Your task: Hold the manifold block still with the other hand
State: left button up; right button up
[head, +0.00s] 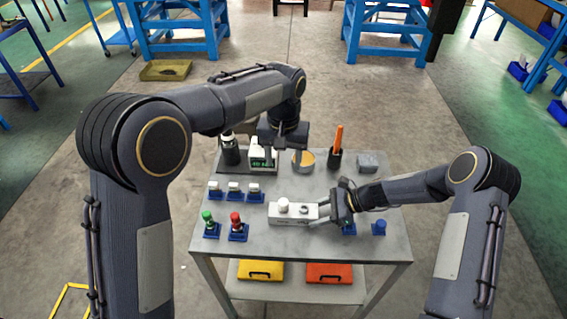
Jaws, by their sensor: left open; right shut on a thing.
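The white manifold block (279,220) lies on the grey table, near its middle. A round white cap (283,205) stands on its left part, and a darker ring-like port (304,209) shows on its right part. My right gripper (321,212) comes in from the right and is shut on the block's right end. My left gripper (290,152) is open, pointing down over the back of the table near a display device and a round tin. It is apart from the block.
The table (222,262) holds several white-topped parts in blue holders (233,191), green (208,220) and red (236,222) capped parts, a dark bottle (230,152), a display device (262,158), a tin (303,162), an orange-handled tool (338,140) and a grey block (368,162).

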jog(key=o, duration=1.2)
jog(key=shift+d+r, duration=0.1)
jog(key=v, duration=1.1)
jog(key=shift+d+r, duration=0.15)
jog(key=shift+d, duration=0.1)
pick_arm(q)
jog(key=shift+a, duration=0.1)
pick_arm(e)
jog(key=shift+d+r, duration=0.1)
jog(key=shift+r, duration=0.05)
